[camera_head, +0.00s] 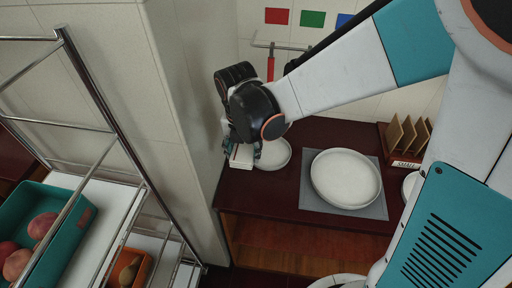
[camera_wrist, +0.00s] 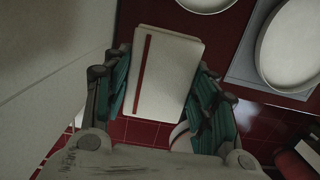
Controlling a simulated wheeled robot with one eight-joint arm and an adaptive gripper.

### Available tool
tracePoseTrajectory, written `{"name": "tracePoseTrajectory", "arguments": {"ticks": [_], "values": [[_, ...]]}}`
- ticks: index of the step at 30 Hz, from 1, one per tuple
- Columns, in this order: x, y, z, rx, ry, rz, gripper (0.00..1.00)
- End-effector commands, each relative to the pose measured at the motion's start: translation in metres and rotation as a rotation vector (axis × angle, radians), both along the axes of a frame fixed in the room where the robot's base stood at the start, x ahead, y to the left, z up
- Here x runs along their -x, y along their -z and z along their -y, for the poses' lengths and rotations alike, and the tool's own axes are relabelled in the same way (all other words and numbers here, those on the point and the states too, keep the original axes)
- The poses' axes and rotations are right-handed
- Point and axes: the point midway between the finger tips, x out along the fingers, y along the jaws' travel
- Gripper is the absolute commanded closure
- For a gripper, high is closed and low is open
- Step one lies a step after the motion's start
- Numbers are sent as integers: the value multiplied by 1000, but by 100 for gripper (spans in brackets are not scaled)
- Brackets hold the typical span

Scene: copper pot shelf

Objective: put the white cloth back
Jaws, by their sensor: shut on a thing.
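The white cloth (camera_wrist: 170,78) is a folded rectangle with a red stripe along its left side in the wrist view. My gripper (camera_wrist: 160,85) is shut on it, with one finger at each side edge. In the head view the cloth (camera_head: 241,160) hangs below my gripper (camera_head: 236,143), at the left end of the dark red counter, near the wall corner. It is close to a small white plate (camera_head: 275,154) and partly covers it from this view. Whether the cloth touches the counter I cannot tell.
A large white plate (camera_head: 345,178) lies on a grey mat (camera_head: 313,202). A wooden rack (camera_head: 405,140) stands at the back right. A wall rail (camera_head: 285,46) holds a red-handled tool. At left, a metal shelf holds a teal crate (camera_head: 75,215) of fruit and an orange crate (camera_head: 140,270).

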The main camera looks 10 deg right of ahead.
Motion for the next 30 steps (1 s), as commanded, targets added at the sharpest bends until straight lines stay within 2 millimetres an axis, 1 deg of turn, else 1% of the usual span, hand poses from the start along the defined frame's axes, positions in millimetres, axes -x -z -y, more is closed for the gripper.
{"name": "tracePoseTrajectory", "arguments": {"ticks": [1, 3, 15, 18, 21, 27, 30], "values": [[1, 18, 0, 0, 1, 0, 73], [0, 32, 0, 0, 2, 0, 73], [-1, 110, 0, 0, 4, 0, 73], [-1, 126, 0, 0, 5, 0, 73], [-1, 135, 0, 0, 5, 0, 73], [-1, 142, 0, 0, 5, 0, 73], [-1, 151, 0, 0, 5, 0, 73]]}}
